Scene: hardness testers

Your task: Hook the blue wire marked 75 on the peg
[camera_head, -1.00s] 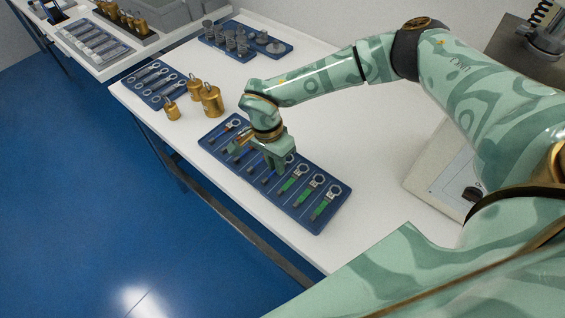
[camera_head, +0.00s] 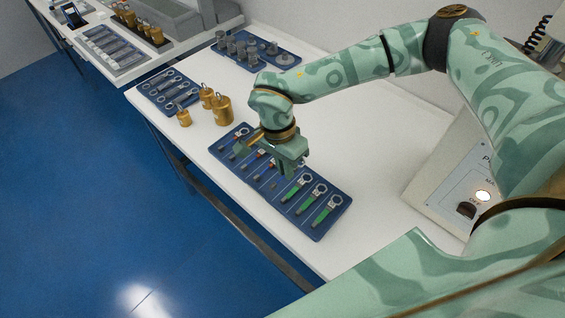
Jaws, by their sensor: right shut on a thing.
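A blue tray (camera_head: 343,210) lies on the white table with a row of ring-ended wires in it. Those at its right end have green handles, such as this green-handled wire (camera_head: 325,214). Darker ones, some with red parts, lie towards its left end. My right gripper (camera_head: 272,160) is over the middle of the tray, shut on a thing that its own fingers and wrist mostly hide. I cannot read the 75 mark or make out the blue wire clearly. I cannot make out the peg. My left gripper is out of view.
Brass weights (camera_head: 221,110) stand just left of the tray. A second blue tray (camera_head: 168,90) with rings and a blue rack (camera_head: 258,47) of grey cylinders lie farther back. A pale tester (camera_head: 455,185) with a lit round light stands at the right. The table's front edge is close to the tray.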

